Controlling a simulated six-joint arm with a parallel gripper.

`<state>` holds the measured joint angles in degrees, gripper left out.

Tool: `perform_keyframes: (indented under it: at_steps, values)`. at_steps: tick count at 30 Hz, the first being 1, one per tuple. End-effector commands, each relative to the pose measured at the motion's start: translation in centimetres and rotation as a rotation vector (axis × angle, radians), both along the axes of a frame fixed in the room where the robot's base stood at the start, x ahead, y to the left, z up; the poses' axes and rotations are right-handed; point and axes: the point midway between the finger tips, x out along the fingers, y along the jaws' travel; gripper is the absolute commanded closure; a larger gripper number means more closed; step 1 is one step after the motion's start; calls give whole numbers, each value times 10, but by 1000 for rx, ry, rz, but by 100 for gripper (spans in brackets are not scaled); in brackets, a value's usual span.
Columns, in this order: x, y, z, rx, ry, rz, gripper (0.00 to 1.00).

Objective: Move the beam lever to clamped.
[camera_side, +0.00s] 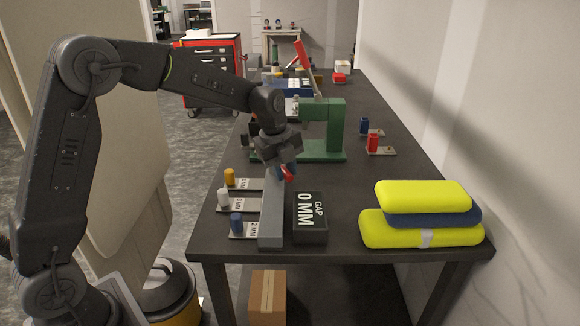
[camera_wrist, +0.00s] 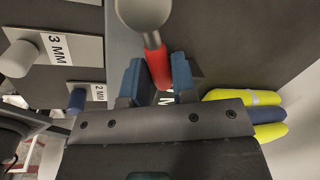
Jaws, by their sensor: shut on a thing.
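The beam lever (camera_wrist: 155,58) is a red handle with a grey round end in the wrist view. My gripper (camera_wrist: 160,78) has its two blue fingers shut on the red part. In the side view my gripper (camera_side: 286,174) is at the far end of the long grey beam (camera_side: 271,218), and only a bit of red shows at the fingers. Most of the lever is hidden there by my wrist, so its exact angle cannot be told. A dark display box (camera_side: 310,217) beside the beam reads "GAP 0 MM".
Spacer plates with a yellow (camera_side: 230,177), a white (camera_side: 223,197) and a blue knob (camera_side: 237,222) lie left of the beam. Yellow and blue cushions (camera_side: 422,197) sit at the right.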

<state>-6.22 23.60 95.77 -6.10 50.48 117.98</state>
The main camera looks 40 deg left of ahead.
Motion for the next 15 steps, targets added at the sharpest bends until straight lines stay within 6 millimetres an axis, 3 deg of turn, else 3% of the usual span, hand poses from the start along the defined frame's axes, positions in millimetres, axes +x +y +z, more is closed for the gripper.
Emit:
perform_keyframes:
  at_steps: [15]
  values:
    - [-20, 13, 0, 2, 1, -382, 100]
